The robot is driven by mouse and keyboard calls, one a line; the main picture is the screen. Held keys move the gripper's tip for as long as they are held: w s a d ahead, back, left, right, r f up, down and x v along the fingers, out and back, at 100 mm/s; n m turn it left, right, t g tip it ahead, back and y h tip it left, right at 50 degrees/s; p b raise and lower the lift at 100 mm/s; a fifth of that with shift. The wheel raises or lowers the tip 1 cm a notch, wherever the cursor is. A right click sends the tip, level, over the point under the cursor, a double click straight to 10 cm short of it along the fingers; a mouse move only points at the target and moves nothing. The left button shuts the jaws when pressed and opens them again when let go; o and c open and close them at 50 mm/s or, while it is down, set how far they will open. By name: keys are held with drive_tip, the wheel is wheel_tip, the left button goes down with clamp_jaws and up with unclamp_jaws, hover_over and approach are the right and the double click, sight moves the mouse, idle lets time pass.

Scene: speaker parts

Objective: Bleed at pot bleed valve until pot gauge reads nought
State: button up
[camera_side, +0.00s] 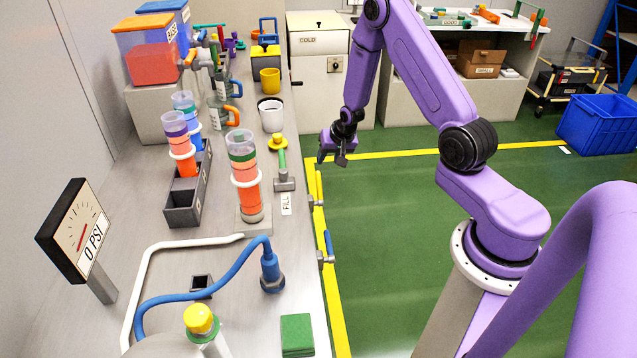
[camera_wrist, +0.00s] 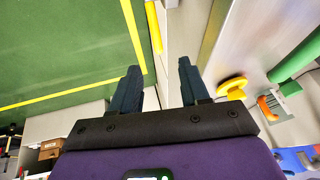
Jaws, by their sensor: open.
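A square black-framed gauge (camera_side: 76,232) stands on a grey post at the left of the bench in the side view. Its label reads 0 PSI, and it has a red needle. At the bottom edge is a pale rounded vessel (camera_side: 165,347), mostly cut off, with a yellow knob (camera_side: 199,320) on a green collar beside it. No label shows there, so I cannot tell whether this is the pot bleed valve. My gripper (camera_side: 332,161) is open and empty, raised near the bench's right edge and far from that knob. Its two dark fingers (camera_wrist: 157,78) are spread in the wrist view.
A blue hose (camera_side: 215,284) and white pipe (camera_side: 146,275) cross the near bench. A yellow-knobbed green valve (camera_side: 280,158) stands by the FILL label; it also shows in the wrist view (camera_wrist: 232,87). Layered cylinders (camera_side: 245,170) and mugs stand farther back. Green floor lies right.

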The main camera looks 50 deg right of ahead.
sight(319, 181)
drive_tip(key=x, duration=1.6)
drive_tip(key=shift+s+d+f, duration=0.1)
drive_tip(key=shift+d+f, duration=0.25)
drive_tip(key=shift+f, duration=0.05)
clamp_jaws()
